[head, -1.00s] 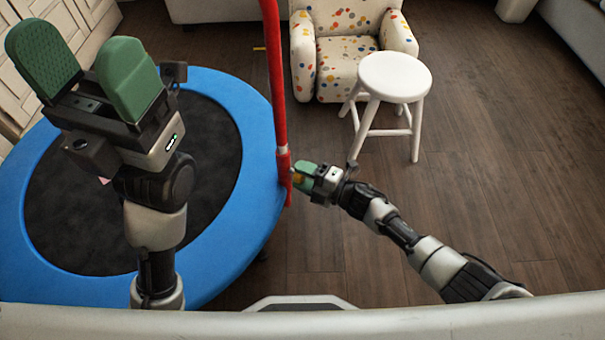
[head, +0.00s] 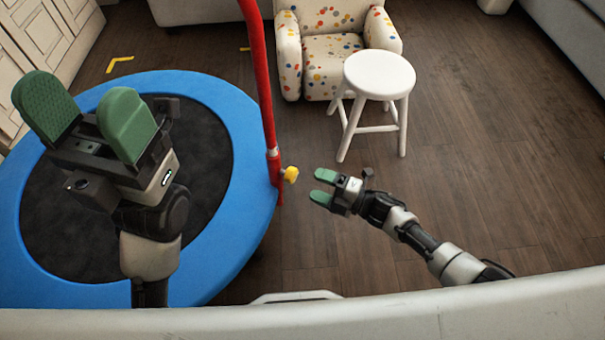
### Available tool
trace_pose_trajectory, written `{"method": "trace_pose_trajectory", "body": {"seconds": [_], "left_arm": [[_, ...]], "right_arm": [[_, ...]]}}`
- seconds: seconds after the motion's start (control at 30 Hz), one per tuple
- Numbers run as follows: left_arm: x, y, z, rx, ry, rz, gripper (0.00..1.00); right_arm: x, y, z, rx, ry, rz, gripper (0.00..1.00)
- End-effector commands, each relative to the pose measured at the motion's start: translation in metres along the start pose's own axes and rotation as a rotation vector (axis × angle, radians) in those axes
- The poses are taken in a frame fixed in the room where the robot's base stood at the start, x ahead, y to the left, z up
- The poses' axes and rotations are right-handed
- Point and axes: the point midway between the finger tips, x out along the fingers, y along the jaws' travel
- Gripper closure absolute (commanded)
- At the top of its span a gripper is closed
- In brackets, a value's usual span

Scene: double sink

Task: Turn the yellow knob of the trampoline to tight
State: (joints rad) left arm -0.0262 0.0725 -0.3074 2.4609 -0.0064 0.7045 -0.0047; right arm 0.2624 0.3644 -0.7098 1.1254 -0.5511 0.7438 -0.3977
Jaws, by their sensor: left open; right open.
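The trampoline (head: 215,270) has a blue rim and a black mat, and stands at the left in the head view. A red handle post (head: 262,95) rises from its right side. The yellow knob (head: 291,174) sticks out to the right of the post near its lower end. My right gripper (head: 318,187) is open and empty, a short gap to the right of the knob, with its green fingertips pointing left towards it. My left gripper (head: 85,118) is open and empty, raised high over the trampoline, and hides part of the mat and rim.
A white stool (head: 379,76) stands behind my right arm. A spotted armchair (head: 333,60) is behind the stool. White cabinet doors (head: 45,40) line the far left. The wooden floor right of the stool is clear.

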Motion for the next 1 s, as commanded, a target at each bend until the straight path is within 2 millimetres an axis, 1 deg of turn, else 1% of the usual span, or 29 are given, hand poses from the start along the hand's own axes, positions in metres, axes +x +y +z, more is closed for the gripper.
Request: {"method": "trace_pose_trajectory", "body": {"seconds": [0.03,0.1,0.2,0.3,0.37,0.5,0.87,0.9,0.97,1.0], "left_arm": [[0.001,0.0,0.0,-0.001,-0.011,-0.004,0.31],[-0.001,0.0,0.0,-0.002,-0.019,-0.007,0.31],[-0.003,0.0,0.0,-0.004,-0.025,-0.011,0.31],[-0.004,0.0,-0.001,-0.004,-0.028,-0.012,0.31],[-0.005,0.0,-0.001,-0.004,-0.028,-0.012,0.31],[-0.009,-0.003,0.011,-0.005,-0.045,-0.015,0.31],[-0.007,-0.003,0.009,-0.004,-0.038,-0.016,0.31],[-0.004,-0.001,-0.001,-0.004,-0.028,-0.014,0.31],[-0.004,0.0,-0.002,-0.005,-0.031,-0.015,0.31],[-0.004,0.0,-0.002,-0.005,-0.036,-0.017,0.31]], "right_arm": [[-0.009,0.002,0.0,0.001,-0.002,-0.002,0.31],[-0.019,0.001,0.0,0.001,-0.002,-0.001,0.31],[-0.028,0.001,0.0,-0.001,-0.001,-0.001,0.31],[-0.032,0.0,0.0,-0.001,0.0,0.0,0.31],[-0.033,0.0,0.0,0.0,0.0,0.0,0.31],[-0.032,0.0,0.001,0.0,0.0,0.001,0.31],[-0.031,0.001,-0.001,0.002,0.002,0.005,0.31],[-0.029,0.004,-0.004,0.009,0.006,0.017,0.31],[-0.023,0.014,-0.015,0.031,0.02,0.054,0.31],[-0.018,0.025,-0.026,0.054,0.036,0.094,0.31]]}}
